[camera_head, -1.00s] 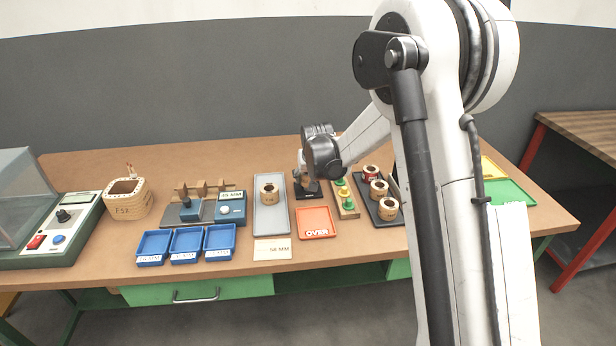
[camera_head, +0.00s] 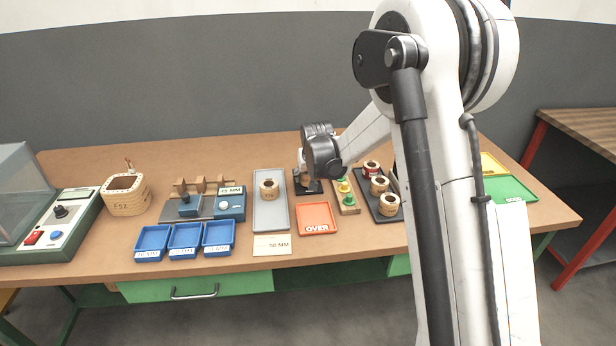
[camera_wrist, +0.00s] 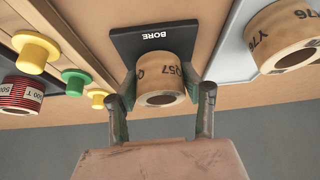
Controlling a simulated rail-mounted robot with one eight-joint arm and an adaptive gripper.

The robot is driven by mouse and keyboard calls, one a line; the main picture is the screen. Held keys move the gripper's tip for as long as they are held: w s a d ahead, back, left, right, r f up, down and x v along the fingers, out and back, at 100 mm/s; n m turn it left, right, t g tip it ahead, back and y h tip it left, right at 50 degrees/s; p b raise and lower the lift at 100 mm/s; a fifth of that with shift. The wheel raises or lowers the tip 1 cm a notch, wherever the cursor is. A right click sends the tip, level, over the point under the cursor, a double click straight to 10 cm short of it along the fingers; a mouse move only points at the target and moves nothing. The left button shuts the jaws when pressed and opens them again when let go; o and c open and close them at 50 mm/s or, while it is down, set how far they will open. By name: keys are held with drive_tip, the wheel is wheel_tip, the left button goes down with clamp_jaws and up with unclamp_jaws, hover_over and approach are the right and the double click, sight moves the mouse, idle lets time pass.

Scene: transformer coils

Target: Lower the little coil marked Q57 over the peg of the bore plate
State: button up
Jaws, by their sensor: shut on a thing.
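The coil marked Q57 (camera_wrist: 160,82) is a tan ring with dark lettering, seen from its open end in the wrist view. My gripper (camera_wrist: 160,100) is shut on it, one finger on each side. The black bore plate (camera_wrist: 152,38), labelled BORE, lies just beyond the coil; it also shows in the head view (camera_head: 310,188) under my gripper (camera_head: 304,168). The peg cannot be made out; the coil covers that part of the plate. I cannot tell whether the coil is around the peg or above it.
Left of the plate in the head view is a grey tray (camera_head: 257,222) with coil Y76 (camera_head: 269,190). Right are a rack with yellow and green pegs (camera_head: 344,187) and a dark tray with several coils (camera_head: 380,186). The red OVER tray (camera_head: 317,212) lies in front.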

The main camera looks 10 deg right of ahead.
drive_tip(key=shift+f, duration=0.25)
idle(0.3)
drive_tip(key=shift+f+b, duration=0.1)
drive_tip(key=shift+b, duration=0.3)
drive_tip(key=o, duration=1.7)
drive_tip(key=shift+r+p, duration=2.15)
drive_tip(key=shift+r, duration=2.25)
